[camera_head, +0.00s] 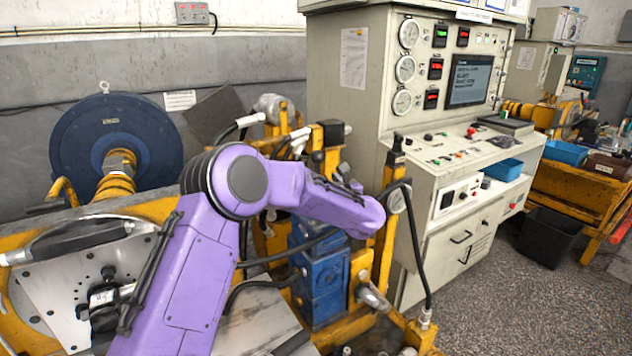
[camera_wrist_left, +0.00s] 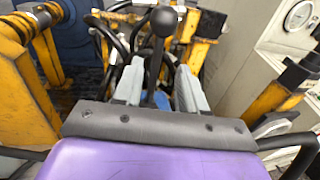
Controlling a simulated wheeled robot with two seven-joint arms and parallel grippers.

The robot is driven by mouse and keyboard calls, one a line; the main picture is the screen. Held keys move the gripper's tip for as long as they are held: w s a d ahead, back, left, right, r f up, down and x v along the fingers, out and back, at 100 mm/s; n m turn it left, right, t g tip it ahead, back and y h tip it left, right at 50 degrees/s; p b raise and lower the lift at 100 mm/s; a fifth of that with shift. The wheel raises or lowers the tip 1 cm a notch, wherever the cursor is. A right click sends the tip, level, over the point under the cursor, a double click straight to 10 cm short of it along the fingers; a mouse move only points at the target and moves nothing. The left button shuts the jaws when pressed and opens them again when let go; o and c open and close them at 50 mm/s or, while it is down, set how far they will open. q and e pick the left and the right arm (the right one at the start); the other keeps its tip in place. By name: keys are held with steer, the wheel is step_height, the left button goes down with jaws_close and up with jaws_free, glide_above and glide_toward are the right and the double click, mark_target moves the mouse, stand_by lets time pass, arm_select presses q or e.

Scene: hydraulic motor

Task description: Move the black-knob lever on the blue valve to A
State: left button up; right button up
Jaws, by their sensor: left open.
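The blue valve (camera_head: 318,268) stands among yellow frame parts in the middle of the head view, partly behind my purple left arm. In the left wrist view, the lever's round black knob (camera_wrist_left: 164,21) sits on a dark shaft (camera_wrist_left: 153,70) that points up. My left gripper (camera_wrist_left: 156,85) is open, with one grey finger on each side of the lever shaft. I cannot tell whether either finger touches it. In the head view the left gripper's fingers are hidden behind the arm, and no A mark is readable. My right gripper is in neither view.
A grey control cabinet (camera_head: 350,120) with gauges and a screen stands right of the valve. Black hoses (camera_head: 420,250) and a yellow post (camera_head: 388,215) are close by the arm. A large dark blue disc (camera_head: 75,150) is at the left. Open floor (camera_head: 490,310) lies at the lower right.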

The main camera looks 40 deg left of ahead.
mark_target(316, 168)
arm_select(q)
steer(key=p+x, duration=0.3)
steer(key=x, duration=0.7)
steer(key=shift+a+f+p, duration=0.1)
steer(key=shift+a+p, duration=0.15)
steer(key=shift+p, duration=0.15)
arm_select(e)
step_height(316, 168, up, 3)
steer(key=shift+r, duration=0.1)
arm_select(q)
jaws_close()
steer(key=shift+f, duration=0.1)
